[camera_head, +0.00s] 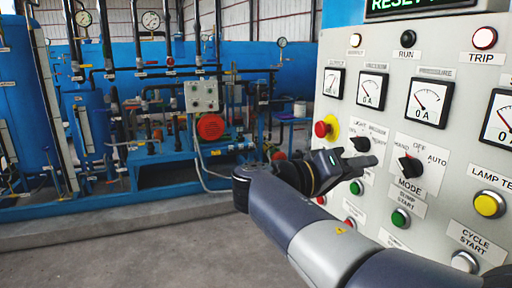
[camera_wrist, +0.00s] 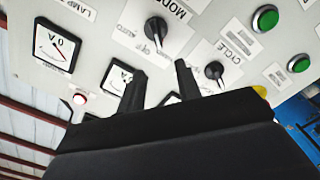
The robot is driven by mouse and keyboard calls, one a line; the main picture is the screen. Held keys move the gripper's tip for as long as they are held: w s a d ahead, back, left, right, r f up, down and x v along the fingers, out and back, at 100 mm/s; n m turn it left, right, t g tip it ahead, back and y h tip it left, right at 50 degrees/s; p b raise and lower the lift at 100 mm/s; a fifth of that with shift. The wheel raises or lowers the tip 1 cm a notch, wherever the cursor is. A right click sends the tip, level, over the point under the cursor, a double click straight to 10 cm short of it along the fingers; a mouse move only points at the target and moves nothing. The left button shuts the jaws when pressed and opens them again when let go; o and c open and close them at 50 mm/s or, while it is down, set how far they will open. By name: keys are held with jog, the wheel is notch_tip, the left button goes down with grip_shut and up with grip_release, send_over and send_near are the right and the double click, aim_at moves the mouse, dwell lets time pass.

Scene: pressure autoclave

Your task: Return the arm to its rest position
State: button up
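My arm reaches from the lower right of the head view, bent at a joint, across the front of the grey control panel (camera_head: 465,150). My gripper (camera_head: 360,157) is in front of the panel's left part, close to the black selector knobs. In the wrist view the two dark fingers of my gripper (camera_wrist: 160,68) stand apart with nothing between them. They point at the panel, which appears upside down there. The MODE knob (camera_wrist: 156,28) and another selector knob (camera_wrist: 214,70) lie beyond the fingertips. Contact with the panel cannot be told.
The panel carries gauges, a red emergency button (camera_head: 322,129), a green start button (camera_head: 400,218) and a yellow lamp-test button (camera_head: 489,204). Blue tanks (camera_head: 25,100), pipes and a red-fronted motor (camera_head: 211,127) stand at the left. The concrete floor (camera_head: 140,255) in front is clear.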

aim_at(399, 159)
jog(key=p+x, duration=0.1)
jog(key=x, duration=0.8)
jog(key=shift+d+p, duration=0.2)
jog(key=shift+p, duration=0.15)
jog(key=m, duration=0.2)
jog(key=shift+s+a+r+m+p, duration=0.1)
jog(key=shift+s+r+m+p, duration=0.1)
jog(key=shift+m+p, duration=0.1)
jog(key=shift+s+r+m+p, duration=0.15)
jog(key=shift+m+p, duration=0.4)
jog(key=shift+m, duration=0.45)
jog(key=shift+s+r+m+p, duration=0.15)
jog(key=shift+m+p, duration=0.35)
jog(key=shift+m, duration=0.5)
jog(key=shift+s+d+f, duration=0.1)
jog(key=shift+s+d, duration=0.05)
jog(key=shift+d, duration=0.05)
